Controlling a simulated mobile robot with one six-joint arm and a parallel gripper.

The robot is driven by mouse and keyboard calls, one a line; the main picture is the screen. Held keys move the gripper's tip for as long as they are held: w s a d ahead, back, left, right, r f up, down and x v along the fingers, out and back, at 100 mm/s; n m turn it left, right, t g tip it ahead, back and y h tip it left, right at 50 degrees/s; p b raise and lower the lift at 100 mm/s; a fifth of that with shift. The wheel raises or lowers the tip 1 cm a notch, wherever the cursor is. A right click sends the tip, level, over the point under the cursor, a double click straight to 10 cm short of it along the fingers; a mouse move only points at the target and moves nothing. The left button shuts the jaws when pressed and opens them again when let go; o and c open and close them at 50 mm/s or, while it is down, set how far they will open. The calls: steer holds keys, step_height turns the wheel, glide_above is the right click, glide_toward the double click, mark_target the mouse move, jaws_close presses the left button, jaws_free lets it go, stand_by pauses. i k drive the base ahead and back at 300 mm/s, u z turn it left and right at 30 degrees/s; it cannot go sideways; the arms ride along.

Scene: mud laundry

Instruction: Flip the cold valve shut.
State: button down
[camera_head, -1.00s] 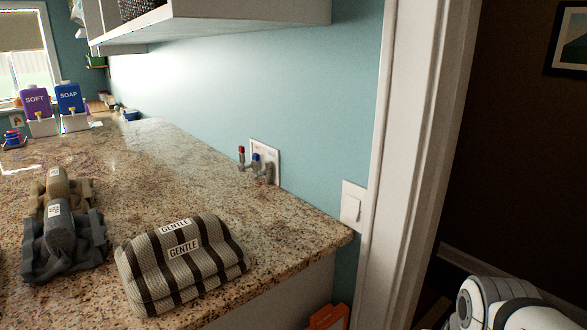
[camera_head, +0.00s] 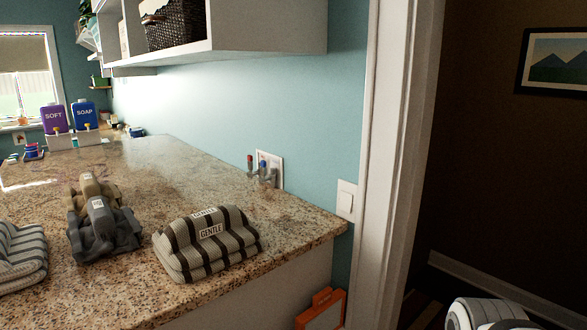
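The cold valve (camera_head: 263,167) has a small blue handle and sits on the wall plate just above the counter, beside a red-handled valve (camera_head: 250,163). The blue handle looks upright, but it is too small to tell its exact position. The white wall plate (camera_head: 277,166) is behind the grey valve bodies. My gripper is not in view. A white rounded part of my arm (camera_head: 487,314) shows at the bottom right, well away from the valves.
The granite counter (camera_head: 205,181) carries striped folded bags (camera_head: 209,244) and grey cloths (camera_head: 106,232). A doorway frame (camera_head: 385,150) and light switch (camera_head: 346,200) are right of the valves. An orange item (camera_head: 322,308) stands below the counter end. Shelves (camera_head: 270,27) overhang the counter.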

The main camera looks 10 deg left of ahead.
mark_target(262, 181)
steer(key=u, duration=0.1)
steer(key=i, duration=0.95)
steer(key=z, duration=0.05)
